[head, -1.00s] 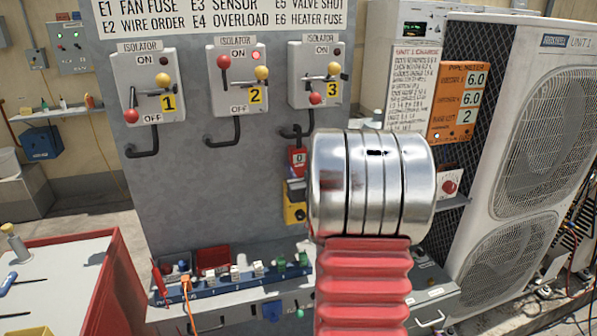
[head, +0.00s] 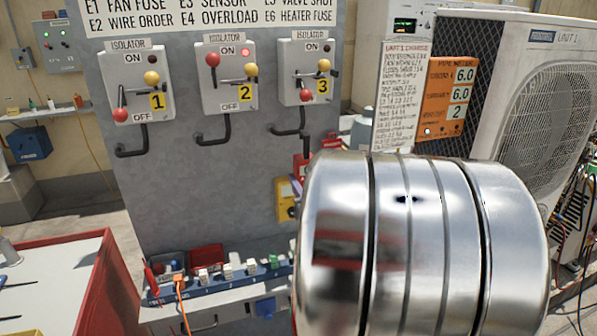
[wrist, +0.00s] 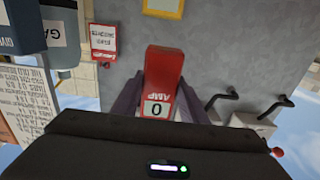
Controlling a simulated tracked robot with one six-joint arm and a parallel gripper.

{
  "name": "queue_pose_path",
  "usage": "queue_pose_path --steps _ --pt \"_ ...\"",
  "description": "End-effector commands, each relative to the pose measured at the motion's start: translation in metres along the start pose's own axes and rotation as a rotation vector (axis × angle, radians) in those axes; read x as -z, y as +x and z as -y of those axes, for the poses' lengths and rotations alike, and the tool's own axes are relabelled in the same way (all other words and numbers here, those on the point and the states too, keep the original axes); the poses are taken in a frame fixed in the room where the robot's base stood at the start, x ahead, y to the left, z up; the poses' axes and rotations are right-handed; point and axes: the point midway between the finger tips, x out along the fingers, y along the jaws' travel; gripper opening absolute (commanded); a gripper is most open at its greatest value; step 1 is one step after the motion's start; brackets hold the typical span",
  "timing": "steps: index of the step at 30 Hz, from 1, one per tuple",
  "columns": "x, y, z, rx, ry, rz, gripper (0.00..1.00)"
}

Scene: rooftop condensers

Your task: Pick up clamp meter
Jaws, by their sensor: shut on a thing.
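The clamp meter (wrist: 163,75) is red with a white display reading 0 and the word AMP, upside down in the wrist view. My gripper (wrist: 160,88) is shut on it, with a dark finger along each side. In the head view only a bit of red, apparently the clamp meter (head: 302,168), shows beside my arm's silver link. That link hides my gripper there. I cannot tell whether the meter touches the grey panel behind it.
The grey panel (head: 200,180) carries three isolators with levers and bent black handles. A yellow item (head: 287,198) is on the panel near the meter. A ledge with a blue strip (head: 220,288) runs below. The condenser unit (head: 485,110) stands at the right, a red-edged bench (head: 95,285) at lower left.

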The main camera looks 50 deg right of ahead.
Motion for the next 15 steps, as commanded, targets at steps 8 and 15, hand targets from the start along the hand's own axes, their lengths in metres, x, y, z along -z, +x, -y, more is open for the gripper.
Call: queue_pose_path --steps 8,15 --pt "0.001 -0.037 -0.001 -0.002 -0.001 -0.002 0.07" --pt "0.001 -0.045 0.0 -0.001 -0.001 -0.002 0.07"
